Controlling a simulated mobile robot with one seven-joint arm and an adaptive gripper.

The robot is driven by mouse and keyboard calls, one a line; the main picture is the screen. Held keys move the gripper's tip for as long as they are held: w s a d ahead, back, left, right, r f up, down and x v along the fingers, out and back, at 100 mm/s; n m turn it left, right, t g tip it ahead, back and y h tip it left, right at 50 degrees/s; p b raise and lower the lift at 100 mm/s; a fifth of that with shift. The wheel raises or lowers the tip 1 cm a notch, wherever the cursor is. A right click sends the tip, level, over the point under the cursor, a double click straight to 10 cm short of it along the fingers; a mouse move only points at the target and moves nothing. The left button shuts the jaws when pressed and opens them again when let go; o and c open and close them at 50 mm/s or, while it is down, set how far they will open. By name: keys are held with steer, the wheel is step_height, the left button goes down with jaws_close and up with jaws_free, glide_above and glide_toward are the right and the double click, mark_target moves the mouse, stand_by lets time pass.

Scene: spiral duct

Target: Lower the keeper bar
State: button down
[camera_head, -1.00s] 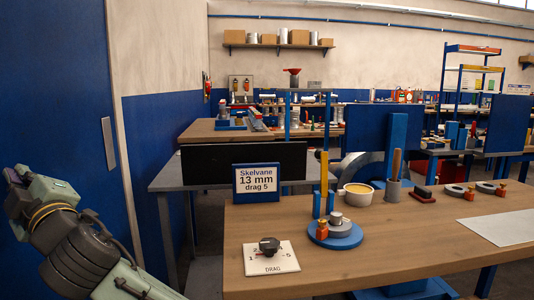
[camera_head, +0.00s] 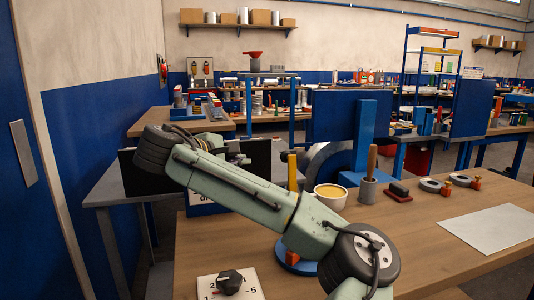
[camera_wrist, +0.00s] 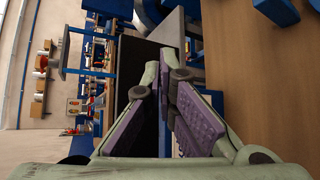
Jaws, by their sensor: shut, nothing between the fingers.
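A yellow upright bar (camera_head: 292,170), which looks like the keeper bar, stands at the spiral duct fixture on the near wooden bench. My arm hides its lower part and most of its round blue base (camera_head: 290,262). In the head view my arm crosses in front of it, and I cannot make out the fingers clearly. In the wrist view my gripper (camera_wrist: 164,70) has its purple-padded fingers drawn together with nothing held. The fingers point towards the grey bench and a black panel (camera_wrist: 128,75). The bar is not clearly seen in the wrist view.
The DRAG dial (camera_head: 230,282) is at the bench's front left. The sign (camera_head: 200,205) is mostly behind my arm. A cream bowl (camera_head: 330,196), a grey holder with a wooden handle (camera_head: 369,190) and a tall blue post (camera_head: 366,140) stand beyond. A white sheet (camera_head: 492,234) lies right.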

steer(key=shift+d+r, duration=0.1)
stand_by(0.3)
steer(key=w+d+f+p, duration=0.2)
steer(key=w+d+p, duration=0.2)
steer(key=w+d, duration=0.2)
steer(key=shift+d, duration=0.6)
steer(key=shift+s+r, duration=0.1)
